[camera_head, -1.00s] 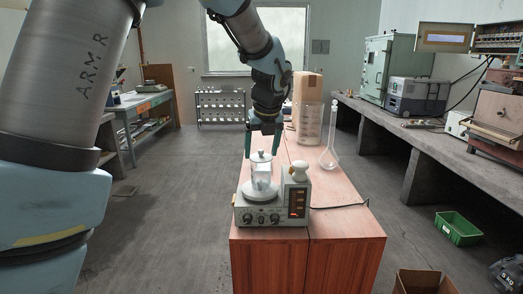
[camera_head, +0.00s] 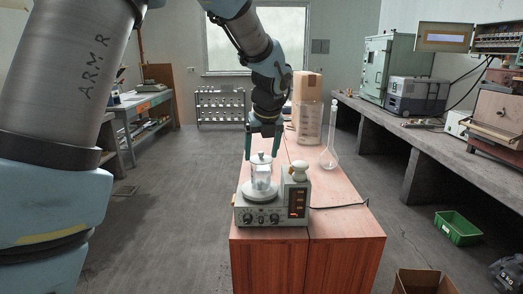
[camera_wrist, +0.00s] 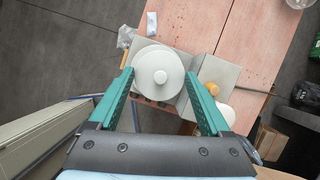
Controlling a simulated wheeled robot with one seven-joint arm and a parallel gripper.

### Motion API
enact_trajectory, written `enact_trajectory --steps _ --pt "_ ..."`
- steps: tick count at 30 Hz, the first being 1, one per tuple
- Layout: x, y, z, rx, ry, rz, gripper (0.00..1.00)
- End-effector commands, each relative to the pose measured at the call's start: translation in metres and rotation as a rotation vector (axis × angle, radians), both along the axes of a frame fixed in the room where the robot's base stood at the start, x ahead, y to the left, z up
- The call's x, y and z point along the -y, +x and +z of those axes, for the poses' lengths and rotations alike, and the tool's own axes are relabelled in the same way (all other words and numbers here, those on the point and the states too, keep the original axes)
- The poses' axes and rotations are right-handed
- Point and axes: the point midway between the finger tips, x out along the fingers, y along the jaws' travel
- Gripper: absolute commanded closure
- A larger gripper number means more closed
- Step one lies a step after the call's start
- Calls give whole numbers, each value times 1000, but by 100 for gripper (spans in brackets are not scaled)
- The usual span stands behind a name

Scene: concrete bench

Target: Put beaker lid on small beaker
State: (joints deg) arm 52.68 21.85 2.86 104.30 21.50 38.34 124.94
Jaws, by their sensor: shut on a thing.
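The small beaker (camera_head: 261,176) is clear glass and stands upright on the round white plate (camera_head: 262,193) of a hotplate device. The beaker lid (camera_head: 261,158), a pale disc with a small knob, is at the beaker's mouth. I cannot tell whether it rests on the rim. My gripper (camera_head: 262,154) points down with one finger on each side of the lid, shut on it. In the wrist view the lid (camera_wrist: 160,77) shows from above between the fingertips of my gripper (camera_wrist: 159,84), hiding the beaker below.
The wooden top (camera_head: 340,210) at the front right is mostly clear.

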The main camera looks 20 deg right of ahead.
Motion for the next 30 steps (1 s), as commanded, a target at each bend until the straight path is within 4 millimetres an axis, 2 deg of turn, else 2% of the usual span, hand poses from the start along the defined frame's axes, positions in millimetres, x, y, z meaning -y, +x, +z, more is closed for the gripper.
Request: enact_trajectory --steps 17,18,23,30 --pt "0 0 -5 1 0 0 70" --pt "0 0 -5 1 0 0 17" --pt "0 0 -5 1 0 0 0" --pt "0 0 -5 0 0 0 0"
